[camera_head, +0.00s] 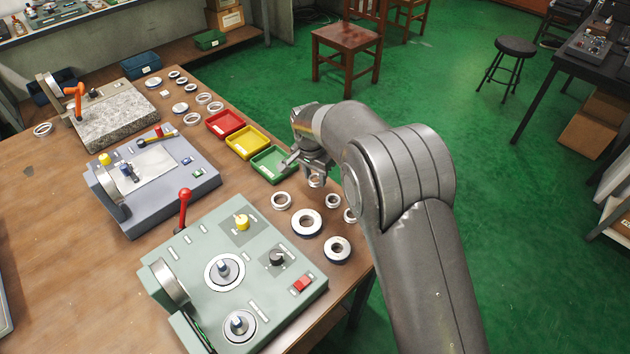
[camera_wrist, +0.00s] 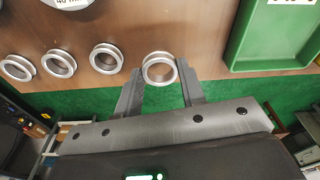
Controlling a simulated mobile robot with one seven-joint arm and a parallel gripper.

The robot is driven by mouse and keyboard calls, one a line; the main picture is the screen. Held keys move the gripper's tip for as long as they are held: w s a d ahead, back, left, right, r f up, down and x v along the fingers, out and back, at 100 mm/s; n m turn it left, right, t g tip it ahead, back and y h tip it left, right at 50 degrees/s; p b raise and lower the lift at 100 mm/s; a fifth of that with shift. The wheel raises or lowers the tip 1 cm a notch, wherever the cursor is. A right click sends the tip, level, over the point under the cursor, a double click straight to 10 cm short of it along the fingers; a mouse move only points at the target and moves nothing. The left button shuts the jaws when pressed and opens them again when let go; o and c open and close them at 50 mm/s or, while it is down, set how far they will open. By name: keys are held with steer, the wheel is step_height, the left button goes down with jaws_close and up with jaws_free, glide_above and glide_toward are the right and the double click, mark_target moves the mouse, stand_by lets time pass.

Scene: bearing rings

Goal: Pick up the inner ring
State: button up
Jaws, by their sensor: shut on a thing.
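My gripper (camera_wrist: 160,80) is shut on a small silvery metal ring, the inner ring (camera_wrist: 146,72), held between its two fingertips in the wrist view. In the head view my gripper (camera_head: 315,168) is at the table's right edge, beside the green tray, with the ring (camera_head: 316,182) just under its fingers. The ring's opening faces the wrist camera. I cannot tell whether it still touches the table.
Several other rings lie close by, including a ring (camera_head: 281,208) and a thick ring (camera_head: 295,229). A green tray (camera_head: 258,166), yellow tray (camera_head: 231,148) and red tray (camera_head: 212,130) stand in a row. A green-grey machine (camera_head: 200,265) stands at the front.

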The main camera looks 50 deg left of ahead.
steer(key=w+d+r, duration=0.5)
steer(key=d+r, duration=0.3)
steer(key=d, duration=0.2)
step_height(320, 180, up, 3)
steer(key=n+y, duration=0.1)
steer(key=n, duration=0.8)
glide_above(221, 265)
steer(key=shift+w+a+r+g, duration=0.1)
steer(key=shift+w+r+g, duration=0.1)
steer(key=shift+g, duration=0.1)
steer(key=shift+s+f, duration=0.1)
steer(key=shift+s, duration=0.1)
steer(key=shift+s+f, duration=0.1)
steer(key=shift+f, duration=1.8)
steer(key=shift+f, duration=2.3)
